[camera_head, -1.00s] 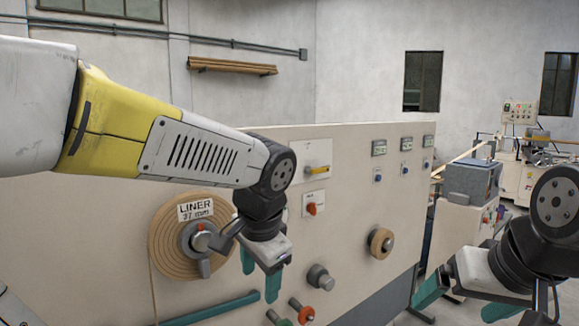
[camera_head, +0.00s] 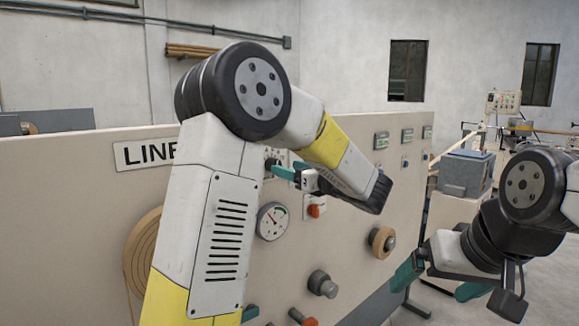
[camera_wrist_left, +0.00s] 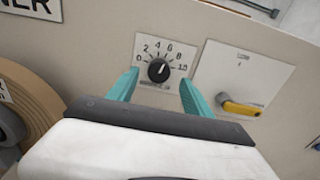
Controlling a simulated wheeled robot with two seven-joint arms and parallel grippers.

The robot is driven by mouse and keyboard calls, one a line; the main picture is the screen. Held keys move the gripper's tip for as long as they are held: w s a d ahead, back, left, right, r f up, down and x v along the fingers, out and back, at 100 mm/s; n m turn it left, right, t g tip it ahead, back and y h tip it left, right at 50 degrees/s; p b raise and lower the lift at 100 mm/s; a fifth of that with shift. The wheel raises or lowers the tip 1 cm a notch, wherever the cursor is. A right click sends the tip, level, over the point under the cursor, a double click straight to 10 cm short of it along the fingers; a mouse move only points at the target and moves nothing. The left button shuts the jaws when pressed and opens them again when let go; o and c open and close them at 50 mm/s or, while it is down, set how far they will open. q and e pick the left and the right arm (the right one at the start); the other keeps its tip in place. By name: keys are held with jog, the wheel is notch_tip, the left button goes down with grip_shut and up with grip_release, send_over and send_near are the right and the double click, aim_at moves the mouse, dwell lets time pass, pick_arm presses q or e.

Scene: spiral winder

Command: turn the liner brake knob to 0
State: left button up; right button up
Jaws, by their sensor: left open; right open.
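In the left wrist view the liner brake knob (camera_wrist_left: 158,70) is a black round knob on a white plate marked 0 to 10. Its white pointer line points up and slightly right, near the middle of the scale. My left gripper (camera_wrist_left: 157,84) is open, with its teal fingertips on either side of the knob in that view; I cannot tell whether they touch it. In the head view my left gripper (camera_head: 284,172) is at the panel, and the knob is mostly hidden by the arm. My right gripper (camera_head: 438,283) is open and empty at the lower right.
A yellow-handled switch (camera_wrist_left: 240,107) sits right of the dial plate. Below are a round gauge (camera_head: 272,221), a red knob (camera_head: 315,211) and a grey knob (camera_head: 322,284). The tan liner roll (camera_head: 140,252) is partly hidden behind my left arm.

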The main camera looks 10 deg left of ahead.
pick_arm(q)
jog(key=shift+x, duration=2.35)
jog(key=shift+c, duration=0.5)
grip_shut()
jog(key=shift+s+n, duration=0.1)
jog(key=shift+n, duration=0.3)
jog(key=n, duration=1.6)
jog(key=shift+s+a+f+n, duration=0.15)
jog(key=shift+f+n, duration=0.15)
jog(key=shift+n, duration=0.4)
